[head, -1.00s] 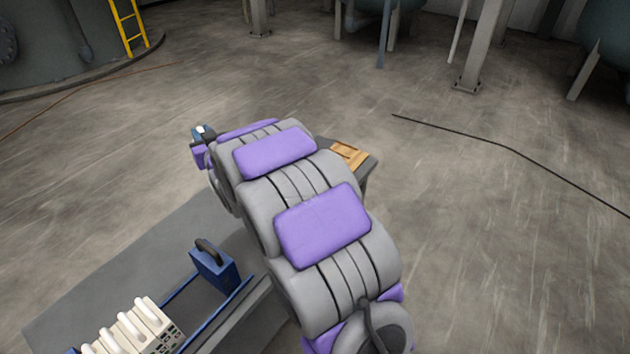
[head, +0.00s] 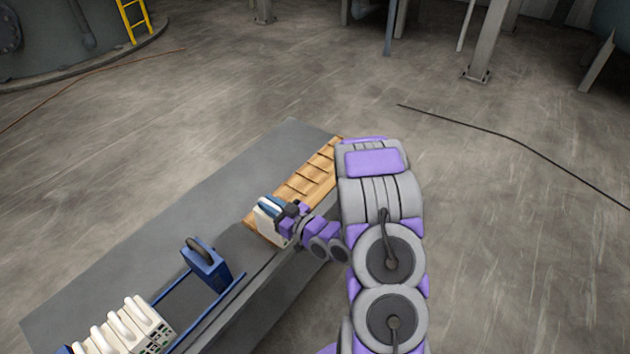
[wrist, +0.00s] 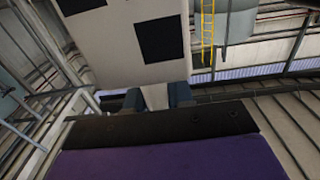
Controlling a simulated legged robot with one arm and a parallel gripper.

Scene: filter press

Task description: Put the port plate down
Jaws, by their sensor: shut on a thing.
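The port plate (head: 266,226) is a cream-white plate. It is upright at the near left end of a wooden slotted rack (head: 318,172) on the grey table. I cannot tell whether it touches the rack or hangs just above it. My gripper (head: 276,206) comes from the right and is shut on the plate's upper part. In the wrist view the pale plate (wrist: 122,32) with dark square openings fills the upper middle, and my blue fingers (wrist: 156,98) close on its narrow tab. The plate's lower edge is hidden.
A blue press frame with rails and an end block (head: 205,262) stands on the table (head: 150,225) at lower left. Several white plates (head: 125,328) stand in it. The rack's farther slots look empty. A black cable (head: 510,148) lies on the floor at right.

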